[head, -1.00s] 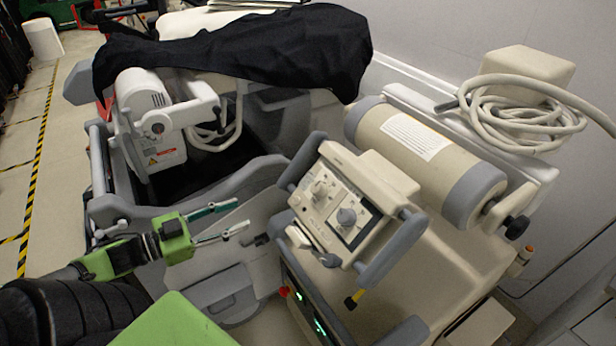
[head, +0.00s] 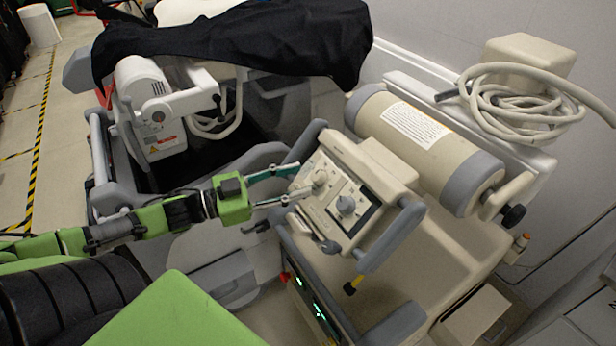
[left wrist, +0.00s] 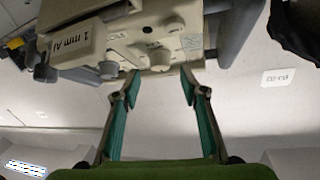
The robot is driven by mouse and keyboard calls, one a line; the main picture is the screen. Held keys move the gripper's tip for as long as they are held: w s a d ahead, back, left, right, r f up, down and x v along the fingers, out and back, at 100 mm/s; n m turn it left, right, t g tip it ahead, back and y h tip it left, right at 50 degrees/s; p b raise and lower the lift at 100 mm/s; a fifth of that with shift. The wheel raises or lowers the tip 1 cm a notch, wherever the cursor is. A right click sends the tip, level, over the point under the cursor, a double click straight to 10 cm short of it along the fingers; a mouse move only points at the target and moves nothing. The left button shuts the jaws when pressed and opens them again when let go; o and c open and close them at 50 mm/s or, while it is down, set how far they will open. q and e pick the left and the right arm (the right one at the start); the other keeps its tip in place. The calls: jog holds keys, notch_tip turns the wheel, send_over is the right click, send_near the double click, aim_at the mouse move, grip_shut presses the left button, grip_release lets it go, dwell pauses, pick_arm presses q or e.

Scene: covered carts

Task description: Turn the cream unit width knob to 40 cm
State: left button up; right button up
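The cream unit's tilted control panel (head: 335,215) is right of centre in the head view. It carries a light cream knob (head: 320,178) and a darker grey knob (head: 346,205); I cannot read which sets width. My left gripper (head: 304,178) is at the panel's left edge, its fingers apart and pointing at the cream knob. In the left wrist view, the open, empty fingers (left wrist: 160,76) have a pale knob (left wrist: 160,60) just beyond and between their tips. Contact cannot be told. The knob scales are too small to read. My right gripper is out of view.
A grey rail handle (head: 392,236) borders the panel on the right. A cream cylinder (head: 430,150) and a coiled cable (head: 520,108) lie behind it. A black cover (head: 250,42) drapes the cart at the back. A "1 mm Al" label (left wrist: 88,42) shows in the left wrist view.

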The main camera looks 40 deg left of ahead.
aim_at(313, 176)
pick_arm(q)
jog(key=shift+x, duration=1.85)
jog(key=c, duration=1.1)
